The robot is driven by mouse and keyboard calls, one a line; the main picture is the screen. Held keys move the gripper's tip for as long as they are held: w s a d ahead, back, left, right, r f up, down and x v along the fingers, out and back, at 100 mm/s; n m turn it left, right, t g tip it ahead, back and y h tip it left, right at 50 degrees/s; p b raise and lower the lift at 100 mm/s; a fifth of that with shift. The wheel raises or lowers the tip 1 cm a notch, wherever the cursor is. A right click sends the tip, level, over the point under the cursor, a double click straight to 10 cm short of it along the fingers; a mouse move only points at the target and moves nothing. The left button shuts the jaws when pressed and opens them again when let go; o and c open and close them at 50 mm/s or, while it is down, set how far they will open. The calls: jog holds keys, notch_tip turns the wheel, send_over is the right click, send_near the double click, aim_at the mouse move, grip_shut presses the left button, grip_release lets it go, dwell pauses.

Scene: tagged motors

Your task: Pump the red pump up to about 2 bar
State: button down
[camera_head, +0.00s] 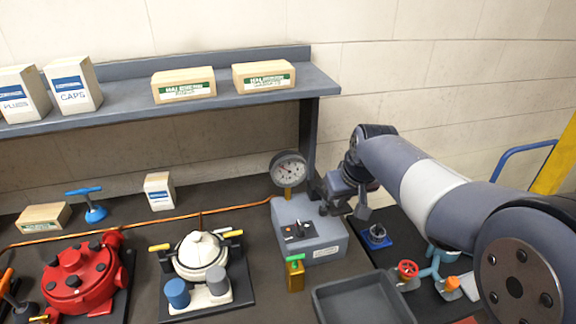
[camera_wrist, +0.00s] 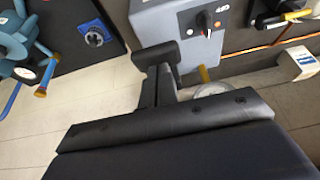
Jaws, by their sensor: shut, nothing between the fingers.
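A red round housing with black caps (camera_head: 80,278), the only large red body in view, sits on a dark base at the bench's left; I cannot tell whether it is the pump. A round white-faced gauge (camera_head: 289,168) stands on a brass stem behind a grey box (camera_head: 310,232); its reading is too small to tell. In the wrist view the gauge (camera_wrist: 210,90) is mostly hidden by my gripper. My gripper (camera_head: 334,206) is shut and empty, above the back right of the grey box. It also shows in the wrist view (camera_wrist: 157,58), beside the grey box (camera_wrist: 150,22).
An orange hose (camera_head: 110,234) runs left from the gauge. A blue T-handled tool (camera_head: 92,207) stands at the back left. A white housing (camera_head: 201,254) sits in the middle, and a grey tray (camera_head: 362,300) at the front right. A shelf (camera_head: 130,118) overhangs the back.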

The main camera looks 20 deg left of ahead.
jog(key=shift+f, duration=0.15)
dwell(0.3)
jog(key=shift+f+b, duration=0.65)
jog(key=shift+f, duration=0.1)
jog(key=shift+r+p, duration=0.65)
jog(key=shift+r, duration=0.2)
notch_tip(320, 180, up, 5)
jog(key=p, duration=0.4)
jog(key=shift+r, duration=0.1)
jog(key=shift+d, duration=0.1)
